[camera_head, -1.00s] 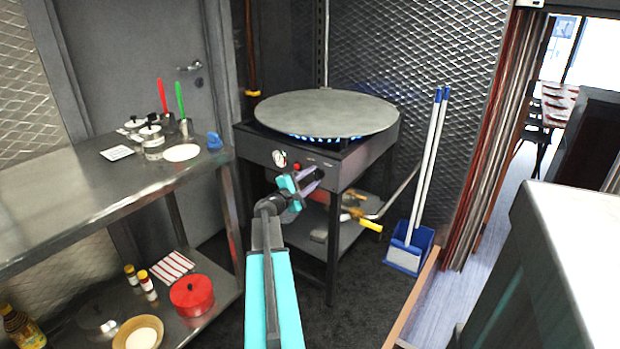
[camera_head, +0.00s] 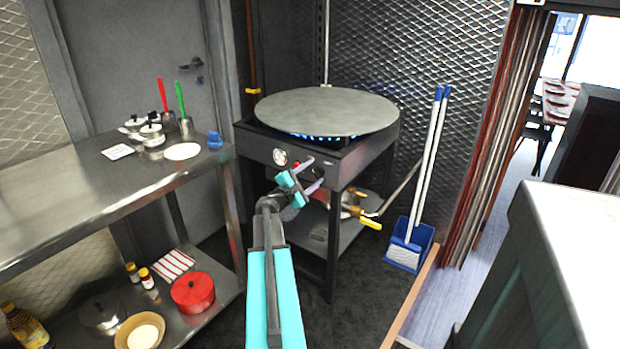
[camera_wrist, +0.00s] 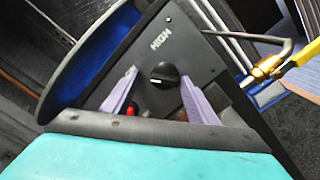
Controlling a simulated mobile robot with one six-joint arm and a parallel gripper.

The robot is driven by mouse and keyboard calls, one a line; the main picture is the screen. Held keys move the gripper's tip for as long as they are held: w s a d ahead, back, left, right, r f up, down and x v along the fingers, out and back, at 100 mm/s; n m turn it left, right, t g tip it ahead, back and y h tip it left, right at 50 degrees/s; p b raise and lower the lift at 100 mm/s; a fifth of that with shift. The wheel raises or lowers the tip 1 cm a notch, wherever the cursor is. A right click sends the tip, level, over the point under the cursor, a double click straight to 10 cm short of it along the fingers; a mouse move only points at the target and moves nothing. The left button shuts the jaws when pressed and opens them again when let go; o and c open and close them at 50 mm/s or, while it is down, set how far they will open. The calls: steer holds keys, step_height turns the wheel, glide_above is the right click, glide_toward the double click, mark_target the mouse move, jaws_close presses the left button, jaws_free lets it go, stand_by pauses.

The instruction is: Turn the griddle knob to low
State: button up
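The griddle is a wide round grey plate (camera_head: 325,112) on a dark stand, with blue flames under it. Its black knob (camera_wrist: 165,75) is on the front panel. In the wrist view, the knob's white mark points left, and the word HIGH is printed above it. My gripper (camera_head: 314,175) is in front of the panel, its two purple fingers spread apart. In the wrist view, the fingers of my gripper (camera_wrist: 158,77) are on either side of the knob, with visible gaps. Any LOW label is not visible.
A red button (camera_wrist: 131,110) and a round gauge (camera_head: 280,157) are on the panel. A gas pipe with a yellow-handled valve (camera_head: 370,224) is below right. A steel shelf (camera_head: 60,205) stands left. A blue dustpan and brush (camera_head: 408,248) stand right.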

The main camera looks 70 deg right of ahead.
steer(key=shift+a+f, duration=0.15)
steer(key=shift+f, duration=0.1)
steer(key=v, duration=1.3)
steer(key=shift+a, duration=0.25)
steer(key=shift+w, duration=0.15)
